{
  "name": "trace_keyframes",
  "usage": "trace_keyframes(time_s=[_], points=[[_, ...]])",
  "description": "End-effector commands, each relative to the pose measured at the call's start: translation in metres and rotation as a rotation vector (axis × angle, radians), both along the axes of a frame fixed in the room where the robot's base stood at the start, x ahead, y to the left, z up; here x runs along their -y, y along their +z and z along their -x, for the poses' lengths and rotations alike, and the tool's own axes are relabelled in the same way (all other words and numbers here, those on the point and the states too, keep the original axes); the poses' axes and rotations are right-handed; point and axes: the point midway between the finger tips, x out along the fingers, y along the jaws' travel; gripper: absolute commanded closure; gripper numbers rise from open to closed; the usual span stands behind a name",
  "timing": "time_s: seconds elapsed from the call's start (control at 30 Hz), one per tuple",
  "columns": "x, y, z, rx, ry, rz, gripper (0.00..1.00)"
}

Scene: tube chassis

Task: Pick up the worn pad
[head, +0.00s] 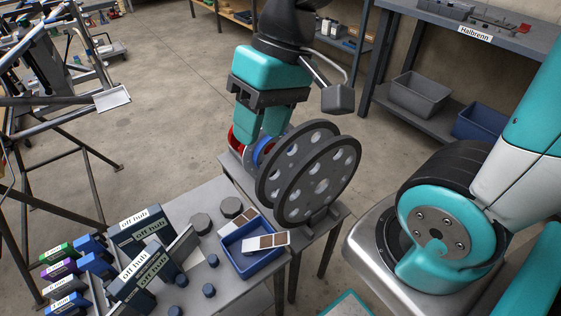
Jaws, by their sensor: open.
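Two pale plates with brown blocks, which look like pads, are at the blue tray (252,268). The nearer pad (267,242) lies across the tray's right side. The farther pad (238,221) lies at its back left edge. I cannot tell which is worn, or whether another pad is hidden at the discs. My gripper (262,136), teal and dark grey, points down behind and left of the large dark twin discs (310,178). It is open, and its tips are just above or behind a red part (236,139) and a blue part (263,152). I see nothing held between its fingers.
Dark boxes labelled "off hub" (141,232) and several small coloured boxes crowd the bench's left. Dark knobs (201,223) stand near the tray. Behind on the right is a workbench marked "Halbrenn" (475,33) with bins (418,95) below. Open floor (160,120) lies behind the bench.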

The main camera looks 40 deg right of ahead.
Motion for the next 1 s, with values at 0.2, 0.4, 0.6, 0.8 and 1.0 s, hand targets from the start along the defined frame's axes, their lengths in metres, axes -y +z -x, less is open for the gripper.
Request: trace_keyframes(time_s=[0.2, 0.4, 0.6, 0.8, 1.0], points=[[0.114, 0.007, -0.089, -0.333, -0.872, 0.005, 0.57], [0.209, -0.008, -0.111, -0.560, -1.434, -0.016, 0.57], [0.233, -0.028, -0.110, -0.635, -1.603, -0.022, 0.57], [0.216, -0.069, -0.109, -0.636, -1.600, -0.021, 0.57], [0.199, -0.108, -0.108, -0.634, -1.599, -0.021, 0.57]])
